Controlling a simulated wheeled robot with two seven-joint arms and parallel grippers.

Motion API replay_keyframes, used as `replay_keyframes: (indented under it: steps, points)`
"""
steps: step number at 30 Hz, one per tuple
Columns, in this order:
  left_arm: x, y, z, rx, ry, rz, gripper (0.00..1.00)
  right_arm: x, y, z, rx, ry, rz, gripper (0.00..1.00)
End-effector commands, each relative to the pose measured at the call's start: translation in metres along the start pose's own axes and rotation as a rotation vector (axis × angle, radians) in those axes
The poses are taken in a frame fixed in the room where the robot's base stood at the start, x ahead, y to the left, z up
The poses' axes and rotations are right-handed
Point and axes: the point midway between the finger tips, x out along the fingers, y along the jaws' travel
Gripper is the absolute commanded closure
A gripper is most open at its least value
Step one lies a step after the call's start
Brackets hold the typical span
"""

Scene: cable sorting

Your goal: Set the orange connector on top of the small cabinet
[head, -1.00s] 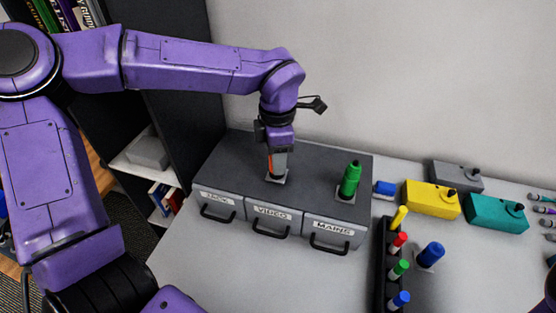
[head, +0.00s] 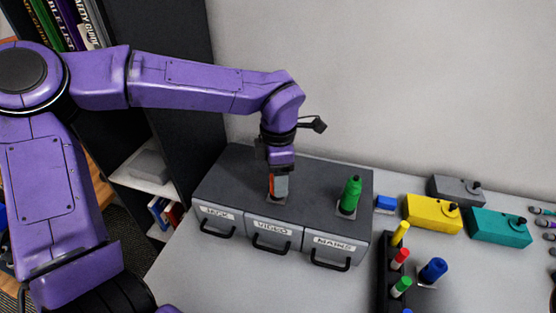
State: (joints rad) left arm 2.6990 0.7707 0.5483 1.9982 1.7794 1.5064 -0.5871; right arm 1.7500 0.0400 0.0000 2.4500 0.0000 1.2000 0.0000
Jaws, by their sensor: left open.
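The small cabinet (head: 314,189) is grey, with drawers labelled JACK, VIDEO and MAINS, all shut. My left gripper (head: 279,186) points down over the cabinet top, above the VIDEO drawer, with its jaws open. A narrow strip of the orange connector (head: 271,185) shows at the gripper's left side. The connector looks upright on a small pale pad (head: 277,198) on the cabinet top; the gripper hides most of it. My right gripper is not in view.
A green connector (head: 350,195) stands on the cabinet's right part. A blue block (head: 386,203), yellow box (head: 432,214), teal box (head: 500,227) and grey box (head: 455,189) lie to the right. A dark rack (head: 384,270) holds coloured pegs beside a blue connector (head: 432,270).

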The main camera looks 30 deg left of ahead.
Motion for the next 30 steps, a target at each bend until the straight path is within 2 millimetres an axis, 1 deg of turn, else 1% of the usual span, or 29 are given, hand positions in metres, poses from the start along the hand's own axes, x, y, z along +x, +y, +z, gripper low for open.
replay_keyframes:
  steps: [1,6,9,12,15,17,30]
  points:
    - [-0.012,0.001,0.001,-0.001,-0.005,0.005,0.37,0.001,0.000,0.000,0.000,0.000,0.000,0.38]
    - [-0.057,0.001,0.001,-0.001,-0.006,0.006,0.37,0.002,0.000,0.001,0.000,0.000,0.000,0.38]
    - [-0.080,0.000,0.000,-0.001,-0.004,0.004,0.37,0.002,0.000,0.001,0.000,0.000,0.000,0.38]
    - [-0.097,0.000,0.000,-0.001,-0.003,0.004,0.37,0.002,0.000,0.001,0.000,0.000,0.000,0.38]
    - [-0.105,0.000,0.000,0.000,-0.002,0.002,0.37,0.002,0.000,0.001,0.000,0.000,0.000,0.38]
    - [-0.108,0.000,0.000,0.000,-0.001,0.000,0.37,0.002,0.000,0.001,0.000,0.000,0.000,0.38]
    - [-0.108,0.000,0.000,0.000,-0.001,0.000,0.37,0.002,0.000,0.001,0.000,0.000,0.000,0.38]
